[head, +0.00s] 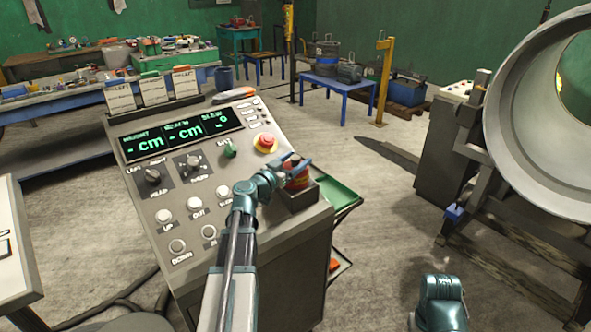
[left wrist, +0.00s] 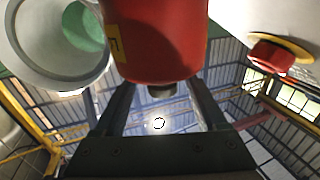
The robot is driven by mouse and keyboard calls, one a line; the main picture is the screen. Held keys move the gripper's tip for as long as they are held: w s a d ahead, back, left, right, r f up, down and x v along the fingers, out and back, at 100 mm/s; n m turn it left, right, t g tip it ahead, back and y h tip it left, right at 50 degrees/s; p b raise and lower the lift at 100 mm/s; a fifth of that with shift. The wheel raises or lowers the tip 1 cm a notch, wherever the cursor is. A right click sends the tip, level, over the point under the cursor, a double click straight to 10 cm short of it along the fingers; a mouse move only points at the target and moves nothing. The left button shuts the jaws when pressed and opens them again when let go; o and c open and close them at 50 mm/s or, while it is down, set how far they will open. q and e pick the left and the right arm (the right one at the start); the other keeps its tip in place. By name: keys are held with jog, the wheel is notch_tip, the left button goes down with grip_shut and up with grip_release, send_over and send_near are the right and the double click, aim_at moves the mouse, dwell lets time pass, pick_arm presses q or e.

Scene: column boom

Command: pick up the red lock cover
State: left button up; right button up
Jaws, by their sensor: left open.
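The red lock cover (head: 298,180) sits in a small dark holder (head: 293,197) at the right edge of the control console. It has a yellow label. In the left wrist view the red cover (left wrist: 158,40) fills the top middle, beyond the fingertips, with a small dark knob at its near end. My left gripper (head: 294,163) is at the cover and partly hides its top in the head view. Its two fingers (left wrist: 161,86) are apart, one toward each side of the cover; I cannot tell whether they touch it. My right gripper is out of view.
The console (head: 205,185) carries knobs, buttons, a green switch (head: 230,148), a lit display (head: 183,133) and a red emergency stop (head: 266,143) close behind the gripper. A green tray (head: 336,192) is right of the console. A large metal cylinder (head: 520,120) stands far right. Open floor lies between.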

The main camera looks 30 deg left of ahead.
pick_arm(q)
jog(key=w, duration=0.3)
grip_shut()
dwell(0.3)
